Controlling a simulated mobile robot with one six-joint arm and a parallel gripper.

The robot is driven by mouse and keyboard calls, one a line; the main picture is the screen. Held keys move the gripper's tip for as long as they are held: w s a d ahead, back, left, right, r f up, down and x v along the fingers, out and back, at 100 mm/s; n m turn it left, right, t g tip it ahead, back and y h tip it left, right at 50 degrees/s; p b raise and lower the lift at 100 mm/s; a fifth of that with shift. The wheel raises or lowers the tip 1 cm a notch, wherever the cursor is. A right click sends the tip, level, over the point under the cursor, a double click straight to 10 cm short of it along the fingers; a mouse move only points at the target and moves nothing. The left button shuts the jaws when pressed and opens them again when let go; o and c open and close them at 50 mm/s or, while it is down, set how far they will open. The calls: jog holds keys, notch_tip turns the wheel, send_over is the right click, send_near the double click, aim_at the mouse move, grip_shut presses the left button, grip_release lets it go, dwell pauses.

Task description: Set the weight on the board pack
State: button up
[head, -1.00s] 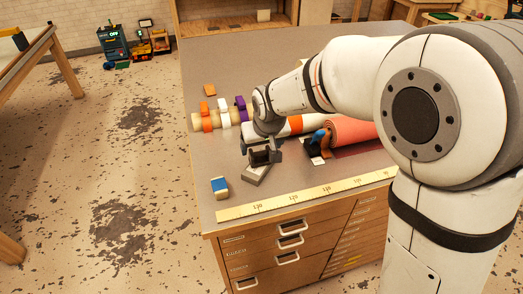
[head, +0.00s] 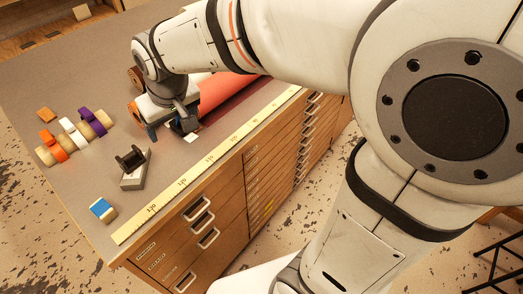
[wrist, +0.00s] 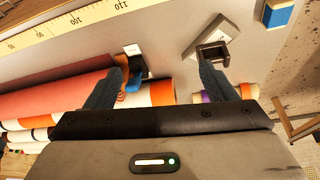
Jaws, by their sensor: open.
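A pale grey block with a dark upright bracket-like handle (head: 131,159) stands on the grey worktop, near the front ruler; it also shows in the wrist view (wrist: 208,51). It looks like the weight, but I cannot be sure. A small cream block with a blue band (head: 101,208) lies nearer the corner, also in the wrist view (wrist: 280,14). I cannot tell which thing is the board pack. My gripper (head: 170,127) is open and empty, right of the handled block and beside the rolls. In the wrist view its fingers (wrist: 162,68) are wide apart.
A large red roll (head: 222,92) lies behind my gripper. A cream roll with orange, white and purple bands (head: 75,139) lies at left. A ruler (head: 190,178) runs along the front edge.

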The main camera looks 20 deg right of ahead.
jog(key=s+d+f+m+h, duration=0.1)
jog(key=s+d+m, duration=0.3)
jog(key=s+d, duration=0.9)
jog(key=d+f, duration=0.1)
jog(key=d, duration=0.3)
jog(key=shift+s+f+g, duration=0.4)
